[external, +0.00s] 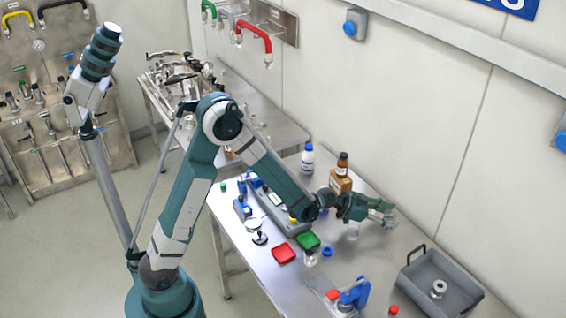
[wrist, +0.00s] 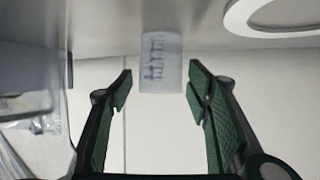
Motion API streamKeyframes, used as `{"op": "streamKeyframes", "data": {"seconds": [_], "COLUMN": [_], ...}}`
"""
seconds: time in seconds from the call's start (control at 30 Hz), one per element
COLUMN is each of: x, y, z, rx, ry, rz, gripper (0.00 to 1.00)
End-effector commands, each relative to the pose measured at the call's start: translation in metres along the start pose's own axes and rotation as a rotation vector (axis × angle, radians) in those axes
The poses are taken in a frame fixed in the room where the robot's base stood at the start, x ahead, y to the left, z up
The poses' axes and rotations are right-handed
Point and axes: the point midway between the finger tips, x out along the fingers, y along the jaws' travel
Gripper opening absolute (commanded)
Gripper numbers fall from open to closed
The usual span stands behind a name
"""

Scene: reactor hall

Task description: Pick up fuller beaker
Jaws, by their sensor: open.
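A small clear beaker (wrist: 160,65) with printed graduations appears in the wrist view just beyond the fingertips, between them and apart from both. My gripper (wrist: 160,88) is open and empty, its two green-padded fingers either side of the beaker's line. In the external view my gripper (external: 386,210) is low over the right part of the table. A clear glass vessel (external: 352,231) stands just below and left of it. Another small clear vessel (external: 311,259) stands nearer the front, by the green square. How full either one is cannot be made out.
A grey tray (external: 460,282) stands at the right. The wall is close behind.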

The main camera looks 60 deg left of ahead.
Motion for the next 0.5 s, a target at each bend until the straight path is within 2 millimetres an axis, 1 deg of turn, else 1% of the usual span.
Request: {"op": "streamKeyframes", "data": {"seconds": [0.07,0.17,0.3,0.33,0.5], "x": [-0.0001,-0.0001,-0.0001,-0.0001,-0.0001], "y": [0.0,-0.0001,0.0,0.0,0.0], "z": [0.0,0.0,0.0001,0.0001,0.0], "rx": [0.0,0.0,0.0,0.0,0.0], "ry": [0.0,0.0,0.0,0.0,0.0], "rz": [0.0,0.0,0.0,0.0,0.0], "gripper": [0.49,0.38,0.19,0.18,0.18]}}
